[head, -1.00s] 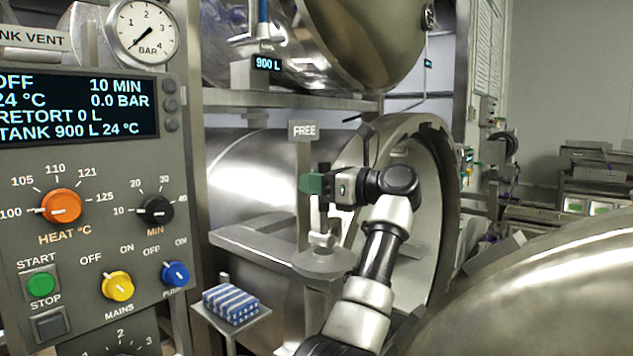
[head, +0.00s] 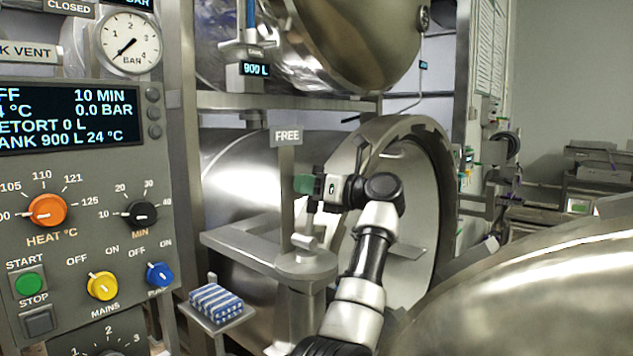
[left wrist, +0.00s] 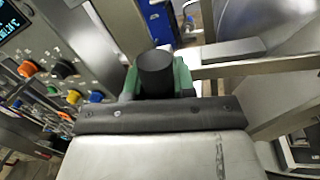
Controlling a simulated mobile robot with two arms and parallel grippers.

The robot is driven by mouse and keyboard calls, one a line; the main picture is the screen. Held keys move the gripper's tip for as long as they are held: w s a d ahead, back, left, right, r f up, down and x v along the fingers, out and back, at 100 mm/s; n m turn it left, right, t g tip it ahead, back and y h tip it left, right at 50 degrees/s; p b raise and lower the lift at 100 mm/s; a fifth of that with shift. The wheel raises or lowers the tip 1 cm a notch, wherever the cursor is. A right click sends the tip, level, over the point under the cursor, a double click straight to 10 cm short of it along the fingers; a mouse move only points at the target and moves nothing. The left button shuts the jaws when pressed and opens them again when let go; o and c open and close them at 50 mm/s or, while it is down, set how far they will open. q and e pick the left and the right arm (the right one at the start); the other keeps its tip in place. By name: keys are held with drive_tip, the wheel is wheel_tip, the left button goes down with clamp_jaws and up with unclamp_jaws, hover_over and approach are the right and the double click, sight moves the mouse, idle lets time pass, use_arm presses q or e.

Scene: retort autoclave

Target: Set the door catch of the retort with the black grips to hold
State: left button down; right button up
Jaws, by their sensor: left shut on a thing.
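The open retort (head: 440,170) lies at the centre of the head view, its round mouth facing right. Beside it a sign reading FREE (head: 287,135) tops a thin post. Below is a steel bracket with a round plate (head: 305,264) and a small pale block (head: 304,241). My left gripper (head: 305,185) has green fingertips and is in front of the post, above the plate. In the left wrist view its green fingers are shut on a black cylindrical grip (left wrist: 156,72). The rest of that grip's part is mostly hidden by my gripper. My right gripper is not in view.
A control panel (head: 75,230) with knobs and a display stands at the left. A large rounded steel surface (head: 530,290) fills the lower right. A steel tank (head: 350,40) hangs above.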

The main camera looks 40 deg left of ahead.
use_arm(q)
drive_tip(key=w+f+m+t+y+p, duration=0.1)
drive_tip(key=w+f+m+t+p, duration=0.1)
drive_tip(key=w+f+m, duration=0.5)
drive_tip(key=shift+w+d+m+t+y+p, duration=0.35)
drive_tip(key=shift+w+m+p, duration=0.3)
drive_tip(key=shift+m, duration=2.15)
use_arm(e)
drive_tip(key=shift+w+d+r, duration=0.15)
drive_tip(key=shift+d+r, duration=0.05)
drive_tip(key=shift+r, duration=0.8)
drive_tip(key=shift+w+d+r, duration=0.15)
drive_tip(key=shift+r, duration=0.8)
use_arm(q)
drive_tip(key=shift+f, duration=0.1)
drive_tip(key=c, duration=0.9)
unclamp_jaws()
